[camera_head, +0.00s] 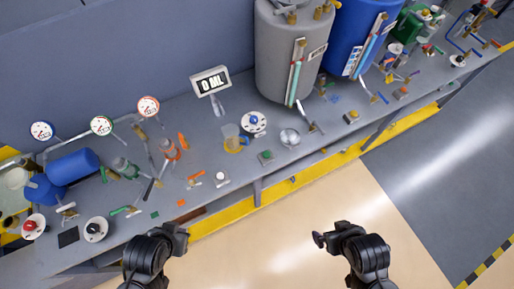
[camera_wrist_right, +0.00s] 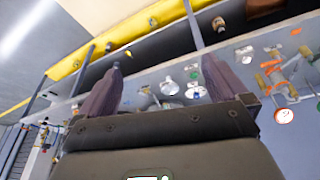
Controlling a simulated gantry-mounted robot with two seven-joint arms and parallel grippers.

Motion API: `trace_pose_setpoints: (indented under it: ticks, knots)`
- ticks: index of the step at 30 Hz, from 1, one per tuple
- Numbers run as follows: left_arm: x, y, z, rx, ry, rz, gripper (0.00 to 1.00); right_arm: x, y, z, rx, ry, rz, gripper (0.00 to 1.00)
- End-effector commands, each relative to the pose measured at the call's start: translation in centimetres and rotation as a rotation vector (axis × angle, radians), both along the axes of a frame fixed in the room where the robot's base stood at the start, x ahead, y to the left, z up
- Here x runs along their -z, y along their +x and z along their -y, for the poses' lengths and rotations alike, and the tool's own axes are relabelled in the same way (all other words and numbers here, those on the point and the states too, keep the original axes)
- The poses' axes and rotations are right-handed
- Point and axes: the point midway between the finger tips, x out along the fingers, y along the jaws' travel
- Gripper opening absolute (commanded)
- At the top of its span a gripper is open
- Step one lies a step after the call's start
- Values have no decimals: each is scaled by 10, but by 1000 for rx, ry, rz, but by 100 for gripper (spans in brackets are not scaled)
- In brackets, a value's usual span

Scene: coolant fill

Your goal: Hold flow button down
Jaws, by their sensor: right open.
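Several small button boxes sit along the bench's front edge in the head view: one with a white button (camera_head: 221,177), one with a green button (camera_head: 266,156) and one with a yellowish button (camera_head: 351,117). I cannot read which is the flow button. A display (camera_head: 210,82) reads "0 ML". My right gripper (camera_head: 320,239) is out in front of the bench, apart from all buttons. In the right wrist view its two fingers (camera_wrist_right: 158,75) are spread with nothing held between them. My left gripper (camera_head: 180,236) is near the bench's front edge at lower left; its fingers are not clear.
A grey tank (camera_head: 290,55) and a blue tank (camera_head: 358,35) stand behind. Gauges, valves and a blue cylinder (camera_head: 73,166) crowd the left. The floor (camera_head: 310,205) in front is clear.

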Motion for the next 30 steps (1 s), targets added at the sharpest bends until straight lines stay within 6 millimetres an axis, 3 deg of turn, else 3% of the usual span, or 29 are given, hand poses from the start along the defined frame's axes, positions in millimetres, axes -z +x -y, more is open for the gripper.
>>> trace_pose_setpoints:
  ticks: [13,30]
  knots:
    - [0,0,0,0,0,0,0,0,0,0,-1,-1,0,100]
    - [0,0,0,0,0,0,0,0,0,-2,5,8,0,14]
